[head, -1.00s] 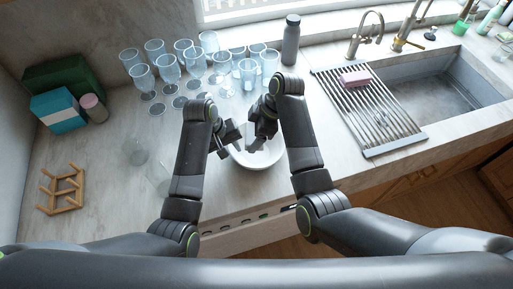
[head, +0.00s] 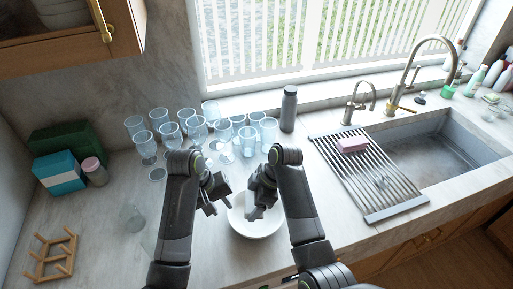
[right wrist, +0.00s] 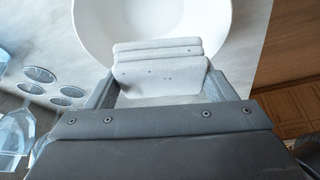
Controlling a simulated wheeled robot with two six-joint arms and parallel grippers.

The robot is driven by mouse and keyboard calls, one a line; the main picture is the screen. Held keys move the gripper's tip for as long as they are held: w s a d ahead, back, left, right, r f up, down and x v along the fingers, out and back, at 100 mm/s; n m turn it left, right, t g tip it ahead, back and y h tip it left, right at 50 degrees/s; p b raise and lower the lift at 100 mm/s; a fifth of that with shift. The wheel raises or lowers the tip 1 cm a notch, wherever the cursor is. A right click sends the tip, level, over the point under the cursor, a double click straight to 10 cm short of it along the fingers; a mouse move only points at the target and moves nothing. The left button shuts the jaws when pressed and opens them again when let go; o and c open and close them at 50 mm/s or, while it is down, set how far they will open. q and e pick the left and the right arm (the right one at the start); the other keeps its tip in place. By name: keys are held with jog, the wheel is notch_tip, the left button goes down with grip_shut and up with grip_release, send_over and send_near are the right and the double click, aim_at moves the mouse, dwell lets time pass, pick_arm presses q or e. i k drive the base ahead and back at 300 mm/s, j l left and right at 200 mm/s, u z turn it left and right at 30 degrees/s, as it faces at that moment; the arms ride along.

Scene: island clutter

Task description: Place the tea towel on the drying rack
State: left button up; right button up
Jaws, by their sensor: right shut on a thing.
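The tea towel (right wrist: 160,62) is a folded white cloth with small dark dots, seen in the right wrist view. My right gripper (head: 256,211) is shut on it, over the white bowl (head: 262,232); the wrist view shows the bowl (right wrist: 95,30) behind the cloth. I cannot tell whether the cloth touches the bowl. My left gripper (head: 217,205) is empty, its fingers apart, at the bowl's left side. The drying rack (head: 352,174) is a slatted metal rack lying over the left part of the sink, to the right of both grippers.
A pink sponge (head: 352,145) and a small clear item lie on the rack. Several glasses (head: 197,130) crowd behind my arms, with a grey bottle (head: 289,108) beside them. Taps (head: 420,60) rise behind the sink (head: 440,150). A wooden peg stand (head: 52,256) is at left.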

aim_at(380, 184)
jog(key=k, duration=1)
